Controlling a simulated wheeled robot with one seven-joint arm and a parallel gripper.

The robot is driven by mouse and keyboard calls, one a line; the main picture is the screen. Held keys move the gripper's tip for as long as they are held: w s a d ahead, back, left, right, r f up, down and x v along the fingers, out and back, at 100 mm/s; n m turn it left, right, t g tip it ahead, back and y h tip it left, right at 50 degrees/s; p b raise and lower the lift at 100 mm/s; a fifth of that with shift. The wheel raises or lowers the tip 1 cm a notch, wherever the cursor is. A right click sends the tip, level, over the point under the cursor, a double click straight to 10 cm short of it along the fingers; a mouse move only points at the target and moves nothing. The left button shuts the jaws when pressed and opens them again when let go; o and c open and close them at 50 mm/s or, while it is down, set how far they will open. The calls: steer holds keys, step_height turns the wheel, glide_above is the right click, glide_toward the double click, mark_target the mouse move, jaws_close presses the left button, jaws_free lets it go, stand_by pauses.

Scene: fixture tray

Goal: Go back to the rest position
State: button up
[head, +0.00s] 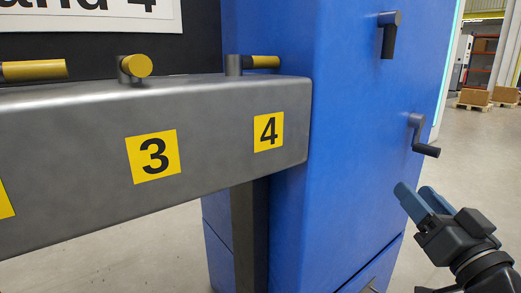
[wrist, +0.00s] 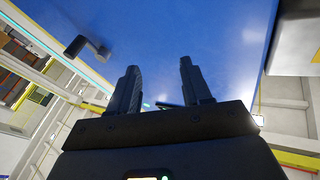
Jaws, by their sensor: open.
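My gripper (head: 424,203) is at the lower right of the head view, in front of the blue cabinet's right side. Its two fingers point up and left. In the wrist view my gripper (wrist: 159,85) shows its fingers apart with nothing between them. It is open and empty. It touches nothing that I can see.
A blue cabinet (head: 345,110) carries two dark crank handles (head: 418,135). One handle (wrist: 88,47) also shows in the wrist view. A grey metal beam (head: 80,130) with yellow number labels juts left, with yellow-ended pegs on top. Open floor (head: 455,150) lies right.

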steer(key=s+a+f+m+g+h, duration=0.1)
steer(key=s+a+f+g+h, duration=0.1)
steer(key=s+f, duration=0.75)
steer(key=s+a+f+m+g+h, duration=0.1)
steer(key=s+f+h, duration=0.1)
steer(key=s+f, duration=0.7)
steer(key=s+a+n+g+y, duration=0.1)
steer(key=s+a+n+g, duration=0.2)
steer(key=s, duration=2)
step_height(320, 180, up, 28)
steer(key=d+p, duration=0.1)
steer(key=p, duration=2.7)
steer(key=shift+w+d+r+n, duration=0.15)
steer(key=shift+w+r+n, duration=0.15)
steer(key=shift+w, duration=0.1)
steer(key=shift+f, duration=0.1)
